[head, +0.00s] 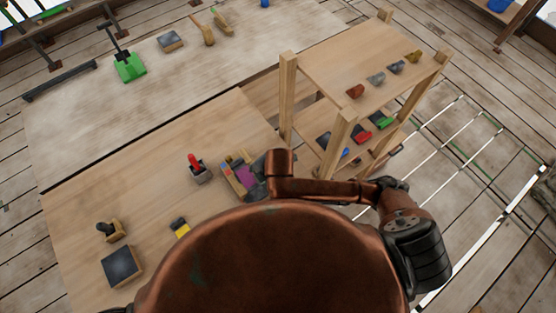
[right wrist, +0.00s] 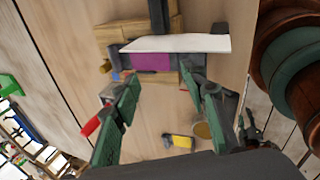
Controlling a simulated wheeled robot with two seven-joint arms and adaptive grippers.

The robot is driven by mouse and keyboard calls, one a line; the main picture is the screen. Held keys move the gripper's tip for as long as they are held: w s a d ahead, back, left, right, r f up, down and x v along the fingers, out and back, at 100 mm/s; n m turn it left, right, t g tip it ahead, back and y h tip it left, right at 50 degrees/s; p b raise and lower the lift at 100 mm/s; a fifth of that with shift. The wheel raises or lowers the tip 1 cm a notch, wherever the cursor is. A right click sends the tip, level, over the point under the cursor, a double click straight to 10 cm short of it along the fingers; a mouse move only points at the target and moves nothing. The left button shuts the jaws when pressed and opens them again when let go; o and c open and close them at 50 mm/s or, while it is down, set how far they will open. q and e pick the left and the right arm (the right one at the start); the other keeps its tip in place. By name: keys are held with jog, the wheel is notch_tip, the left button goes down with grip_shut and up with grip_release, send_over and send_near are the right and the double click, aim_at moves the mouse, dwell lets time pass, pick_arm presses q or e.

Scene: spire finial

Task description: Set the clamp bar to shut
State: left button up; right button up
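A wooden fixture with a purple block (head: 248,176) lies on the near table; it also shows in the right wrist view with the purple block (right wrist: 152,62), a pale flat bar (right wrist: 175,44) across it and a dark upright piece (right wrist: 158,15). I cannot tell for sure which part is the clamp bar, or its setting. My right gripper (right wrist: 158,76) is open, its two green fingers apart before the fixture, with nothing visible held between them. In the head view it is partly hidden behind my arm. My left gripper is not in view.
A grey box with a red handle (head: 196,168) stands left of the fixture. A yellow-and-black piece (head: 180,227), a dark square block (head: 121,266) and a wooden shelf (head: 343,55) with several small pieces are nearby. The table's middle left is clear.

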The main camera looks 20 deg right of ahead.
jog(key=w+d+n+h, duration=0.4)
jog(key=w+d+n, duration=0.1)
jog(key=d+n, duration=0.25)
jog(key=x, duration=0.8)
jog(key=shift+d+f, duration=0.1)
jog(key=shift+d, duration=0.15)
grip_shut()
